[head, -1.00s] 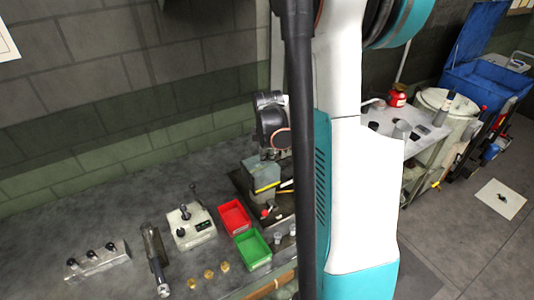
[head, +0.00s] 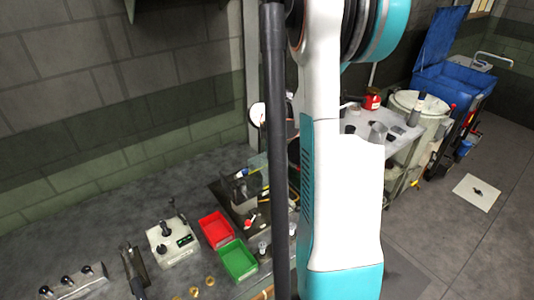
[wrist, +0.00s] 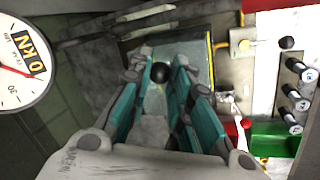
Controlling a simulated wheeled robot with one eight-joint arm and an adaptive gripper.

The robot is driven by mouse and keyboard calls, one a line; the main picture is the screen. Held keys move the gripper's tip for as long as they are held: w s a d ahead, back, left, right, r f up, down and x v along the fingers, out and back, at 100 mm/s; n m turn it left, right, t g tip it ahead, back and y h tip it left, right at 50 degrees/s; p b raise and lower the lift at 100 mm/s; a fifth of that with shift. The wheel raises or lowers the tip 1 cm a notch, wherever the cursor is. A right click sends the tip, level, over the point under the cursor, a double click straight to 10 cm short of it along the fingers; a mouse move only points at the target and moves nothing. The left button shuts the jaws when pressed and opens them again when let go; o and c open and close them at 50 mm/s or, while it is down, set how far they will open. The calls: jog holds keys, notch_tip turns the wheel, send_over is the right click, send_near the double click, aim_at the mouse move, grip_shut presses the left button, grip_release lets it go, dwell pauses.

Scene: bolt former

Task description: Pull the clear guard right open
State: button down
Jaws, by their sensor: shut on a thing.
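The clear guard (wrist: 190,48) shows in the wrist view as a greyish see-through panel with a yellow edge on its right. A black ball knob (wrist: 160,72) stands in front of it. My gripper (wrist: 159,82) has its teal fingers on either side of the knob and is shut on it. In the head view my arm hides the gripper and most of the guard. A pale greenish strip of the guard (head: 257,162) shows just left of the arm, above a dark machine block (head: 243,187).
A force dial (wrist: 22,68) is close on the left in the wrist view. A red tray (head: 216,230) and a green tray (head: 238,260) sit on the bench in front of the machine. A control box (head: 172,242) stands left of them.

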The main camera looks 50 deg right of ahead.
jog(key=shift+d, duration=0.1)
jog(key=c, duration=1.4)
grip_release()
jog(key=shift+d, duration=0.15)
jog(key=shift+c, duration=0.2)
jog(key=v, duration=1.2)
